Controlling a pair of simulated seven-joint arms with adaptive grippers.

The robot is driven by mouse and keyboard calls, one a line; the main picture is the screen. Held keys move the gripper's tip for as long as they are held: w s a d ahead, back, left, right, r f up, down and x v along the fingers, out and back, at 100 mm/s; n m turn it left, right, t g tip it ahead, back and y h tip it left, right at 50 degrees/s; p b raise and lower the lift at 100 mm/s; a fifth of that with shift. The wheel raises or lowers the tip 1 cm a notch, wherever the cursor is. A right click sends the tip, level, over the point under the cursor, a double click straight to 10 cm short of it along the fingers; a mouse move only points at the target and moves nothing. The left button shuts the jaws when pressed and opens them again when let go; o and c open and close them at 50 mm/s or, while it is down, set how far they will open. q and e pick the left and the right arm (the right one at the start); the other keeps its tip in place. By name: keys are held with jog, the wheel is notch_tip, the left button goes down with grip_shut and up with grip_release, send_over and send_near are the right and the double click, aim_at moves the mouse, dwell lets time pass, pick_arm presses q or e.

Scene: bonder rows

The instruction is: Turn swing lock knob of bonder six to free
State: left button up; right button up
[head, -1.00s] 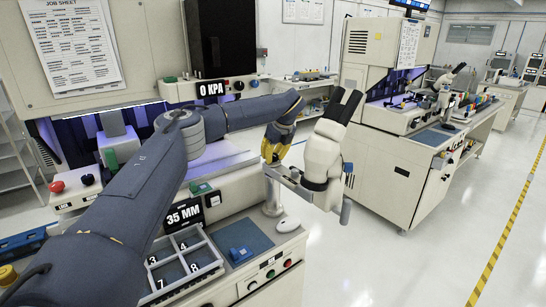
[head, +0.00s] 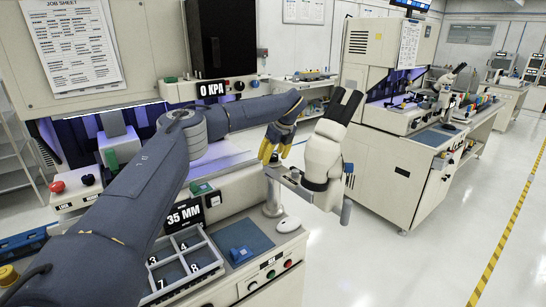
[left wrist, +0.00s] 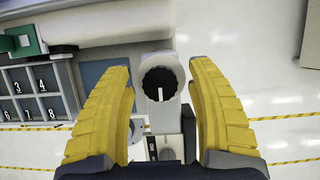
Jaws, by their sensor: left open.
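The swing lock knob (left wrist: 160,83) is a round black ribbed knob with a white pointer, seen from above in the left wrist view. The pointer faces the bottom of that picture. The knob sits on the pale arm (left wrist: 157,62) that carries the microscope (head: 324,150). My left gripper (head: 276,152) is open, with yellow fingers on either side of the knob in the left wrist view (left wrist: 162,95), not touching it. In the head view the fingers hang over the microscope arm, and the knob is hidden there. My right gripper is not in view.
A numbered compartment tray (head: 182,262) and a blue block (head: 240,254) are on the bench at the front. A 35 MM display (head: 184,213) stands behind the tray. The aisle floor (head: 420,255) at right is clear.

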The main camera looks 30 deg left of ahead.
pick_arm(q)
jog(key=v, duration=1.2)
dwell(0.5)
